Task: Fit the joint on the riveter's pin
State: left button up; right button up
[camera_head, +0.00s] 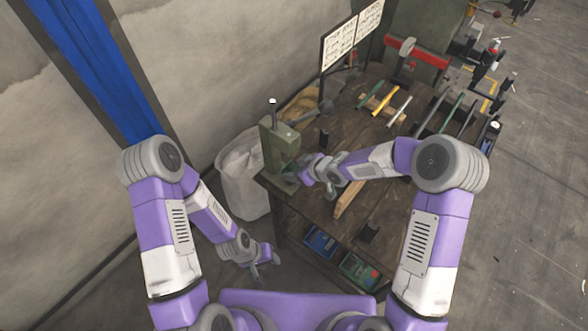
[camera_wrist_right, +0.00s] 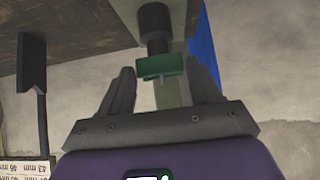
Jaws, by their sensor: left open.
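The grey-green riveter (camera_head: 279,145) stands at the near left corner of the workbench. Its dark cylindrical pin (camera_wrist_right: 155,28) shows in the right wrist view, with a small green joint (camera_wrist_right: 160,68) at its end. The joint appears to touch the pin; how fully it is seated I cannot tell. My right gripper (camera_head: 303,174) is at the riveter. In the wrist view its fingers (camera_wrist_right: 163,78) stand open on either side of the joint, with narrow gaps. My left gripper (camera_head: 266,270) is open and empty, low beside the bench.
The workbench (camera_head: 345,130) carries several tools and a signboard (camera_head: 352,35) behind. A white bag-lined bin (camera_head: 243,175) stands left of the riveter.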

jog(key=o, duration=0.4)
jog(key=shift+c, duration=0.2)
jog(key=p+v, duration=0.2)
jog(key=v, duration=0.5)
jog(key=shift+s+d+r, duration=0.15)
jog(key=shift+r, duration=0.05)
